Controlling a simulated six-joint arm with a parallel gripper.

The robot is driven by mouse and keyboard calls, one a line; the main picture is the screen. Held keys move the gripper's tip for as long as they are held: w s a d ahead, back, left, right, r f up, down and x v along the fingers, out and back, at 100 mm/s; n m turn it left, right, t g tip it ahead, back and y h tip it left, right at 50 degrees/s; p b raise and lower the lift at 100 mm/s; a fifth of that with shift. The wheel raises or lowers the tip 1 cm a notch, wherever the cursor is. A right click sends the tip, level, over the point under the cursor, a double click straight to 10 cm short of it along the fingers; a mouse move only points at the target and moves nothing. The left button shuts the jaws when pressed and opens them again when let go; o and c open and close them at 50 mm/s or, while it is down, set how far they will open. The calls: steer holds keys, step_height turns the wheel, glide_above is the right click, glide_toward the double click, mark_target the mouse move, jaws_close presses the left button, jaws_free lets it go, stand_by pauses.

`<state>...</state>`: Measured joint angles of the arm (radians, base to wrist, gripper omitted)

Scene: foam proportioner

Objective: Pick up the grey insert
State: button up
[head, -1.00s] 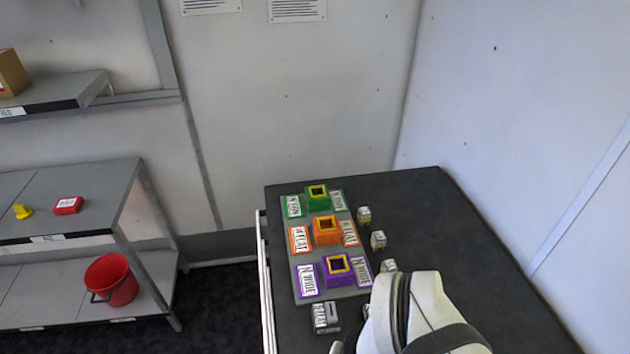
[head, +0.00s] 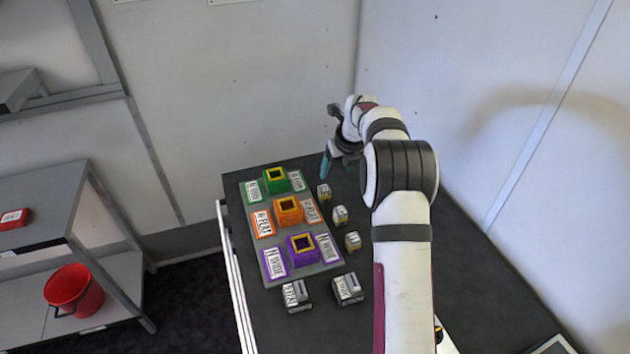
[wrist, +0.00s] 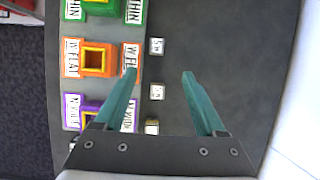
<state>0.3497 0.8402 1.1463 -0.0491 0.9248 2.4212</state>
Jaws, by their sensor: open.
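Three small grey blocks with pale labels stand in a row on the dark table right of the board: the far one (head: 324,192), the middle one (head: 340,216) and the near one (head: 352,241). Two larger grey slotted blocks, left (head: 296,295) and right (head: 348,289), sit at the board's near end. I cannot tell which is the grey insert. My gripper (wrist: 160,74) is open and empty, pointing down above the table. In the wrist view the far small block (wrist: 157,46) and middle small block (wrist: 156,91) show near the line between the fingers.
A grey board (head: 276,261) carries green (head: 275,181), orange (head: 289,211) and purple (head: 303,249) sockets with yellow-rimmed openings and labelled plates. Walls stand behind and right. A shelf at left holds a red bucket (head: 74,290).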

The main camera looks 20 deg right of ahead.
mark_target(325, 189)
steer(key=x, duration=0.9)
steer(key=a+x, duration=0.1)
steer(key=x, duration=0.4)
steer(key=shift+w, duration=0.35)
jaws_close()
